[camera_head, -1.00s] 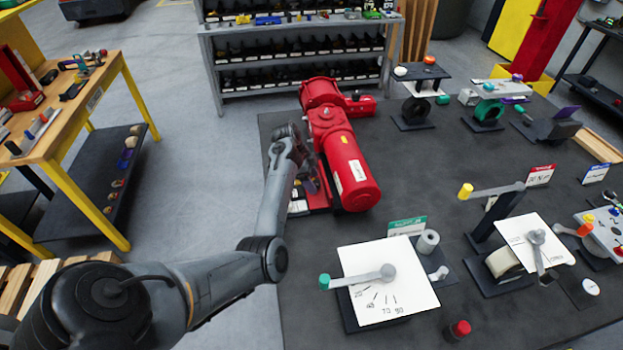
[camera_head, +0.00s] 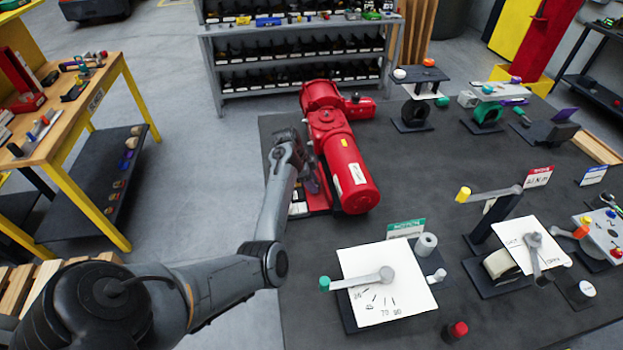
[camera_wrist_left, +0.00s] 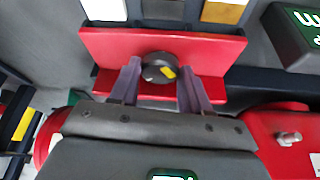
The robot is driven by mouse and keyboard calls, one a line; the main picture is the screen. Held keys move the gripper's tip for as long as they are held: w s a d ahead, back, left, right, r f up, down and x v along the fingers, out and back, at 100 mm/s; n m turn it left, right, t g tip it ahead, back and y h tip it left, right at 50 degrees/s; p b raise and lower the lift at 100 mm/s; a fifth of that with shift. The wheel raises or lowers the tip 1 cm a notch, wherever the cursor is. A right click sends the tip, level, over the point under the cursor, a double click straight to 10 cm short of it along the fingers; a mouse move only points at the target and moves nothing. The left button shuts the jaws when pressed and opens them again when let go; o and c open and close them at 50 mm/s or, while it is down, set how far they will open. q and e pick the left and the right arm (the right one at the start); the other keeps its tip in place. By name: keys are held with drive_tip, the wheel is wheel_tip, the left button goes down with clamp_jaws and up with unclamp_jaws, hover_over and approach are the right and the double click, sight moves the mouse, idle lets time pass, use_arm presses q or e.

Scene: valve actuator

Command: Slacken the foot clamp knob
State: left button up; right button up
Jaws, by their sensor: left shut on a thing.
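The foot clamp knob (camera_wrist_left: 159,67) is dark and round with a yellow mark, set at a red plate (camera_wrist_left: 215,48) in the left wrist view. My left gripper (camera_wrist_left: 161,78) has one purple-grey finger on each side of the knob and is shut on it. In the head view my left gripper (camera_head: 310,180) is beside the left side of the red actuator (camera_head: 345,165), low near its base. The knob is hidden there by my arm and gripper. My right gripper is not in view.
A dial stand (camera_head: 386,285) with a green-tipped lever stands at the front of the dark table (camera_head: 425,170). Several more fixtures stand to the right. A shelf rack (camera_head: 300,60) is behind, and a yellow-framed bench (camera_head: 75,110) is at left.

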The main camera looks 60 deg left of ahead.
use_arm(q)
drive_tip(key=n+p, duration=0.1)
drive_tip(key=n+y+p, duration=0.1)
drive_tip(key=n+p, duration=0.1)
drive_tip(key=shift+d+r+p, duration=0.15)
drive_tip(key=shift+r+p, duration=0.15)
drive_tip(key=shift+n+t+y+p, duration=0.4)
drive_tip(key=shift+n+p, duration=0.6)
drive_tip(key=shift+p, duration=0.05)
drive_tip(key=shift+d+f+n+y+p, duration=0.15)
drive_tip(key=shift+n+y+p, duration=0.15)
drive_tip(key=shift+n+p, duration=0.4)
drive_tip(key=o, duration=1.1)
drive_tip(key=shift+c, duration=0.2)
drive_tip(key=shift+f, duration=0.1)
